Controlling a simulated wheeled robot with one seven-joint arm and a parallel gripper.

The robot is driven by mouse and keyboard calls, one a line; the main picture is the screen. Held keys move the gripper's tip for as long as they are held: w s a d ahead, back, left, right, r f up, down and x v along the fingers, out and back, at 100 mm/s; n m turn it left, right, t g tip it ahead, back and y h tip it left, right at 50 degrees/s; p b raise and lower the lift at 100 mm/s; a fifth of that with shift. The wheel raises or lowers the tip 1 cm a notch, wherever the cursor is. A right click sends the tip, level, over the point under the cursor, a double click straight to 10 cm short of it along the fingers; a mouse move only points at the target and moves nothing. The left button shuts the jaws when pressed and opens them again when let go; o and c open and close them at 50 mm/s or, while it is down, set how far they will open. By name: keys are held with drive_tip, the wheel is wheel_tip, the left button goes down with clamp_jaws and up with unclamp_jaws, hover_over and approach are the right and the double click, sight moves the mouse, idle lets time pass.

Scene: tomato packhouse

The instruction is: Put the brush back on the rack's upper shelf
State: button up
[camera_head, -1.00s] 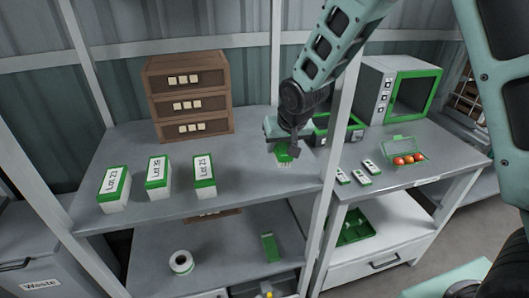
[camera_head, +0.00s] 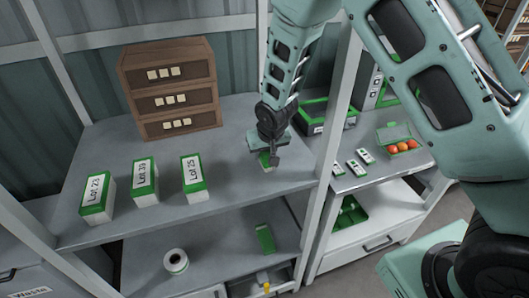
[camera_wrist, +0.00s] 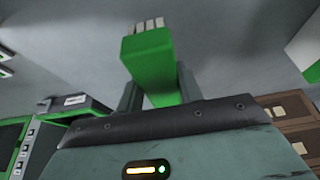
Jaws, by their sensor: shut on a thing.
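The brush has a green block-like body and pale bristles. It shows in the wrist view (camera_wrist: 150,62) between the two fingers of my gripper (camera_wrist: 158,88), which is shut on it. In the head view my gripper (camera_head: 268,157) is low over the right part of the rack's upper shelf (camera_head: 235,170), with a bit of the green brush (camera_head: 265,160) showing below it. I cannot tell whether the brush touches the shelf.
Three lot boxes (camera_head: 145,180) stand on the shelf's left. A brown drawer unit (camera_head: 168,88) stands behind them. A rack post (camera_head: 335,120) is close on the right. The lower shelf (camera_head: 215,245) holds a white roll (camera_head: 176,261) and a green box (camera_head: 265,238). Shelf space left of my gripper is clear.

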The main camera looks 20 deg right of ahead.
drive_tip(key=shift+f, duration=0.7)
drive_tip(key=o, duration=1)
drive_tip(key=shift+c, duration=0.2)
drive_tip(key=b+v, duration=0.3)
drive_tip(key=v, duration=0.8)
drive_tip(key=shift+s+r, duration=0.15)
drive_tip(key=shift+r, duration=0.2)
drive_tip(key=s+a+r+n+g, duration=0.1)
drive_tip(key=s+a+n, duration=0.1)
drive_tip(key=s, duration=0.7)
drive_tip(key=s+a+r+n+g+b, duration=0.1)
drive_tip(key=s+a+r+n+g, duration=0.1)
drive_tip(key=s, duration=0.8)
drive_tip(key=s+a+r+n+g, duration=0.1)
drive_tip(key=s+a+n, duration=0.1)
drive_tip(key=s, duration=0.8)
drive_tip(key=shift+a+r+n+g+y, duration=0.15)
drive_tip(key=shift+r+n+g+y, duration=0.15)
drive_tip(key=shift+n, duration=0.6)
drive_tip(key=shift+r, duration=0.1)
drive_tip(key=shift+c, duration=0.4)
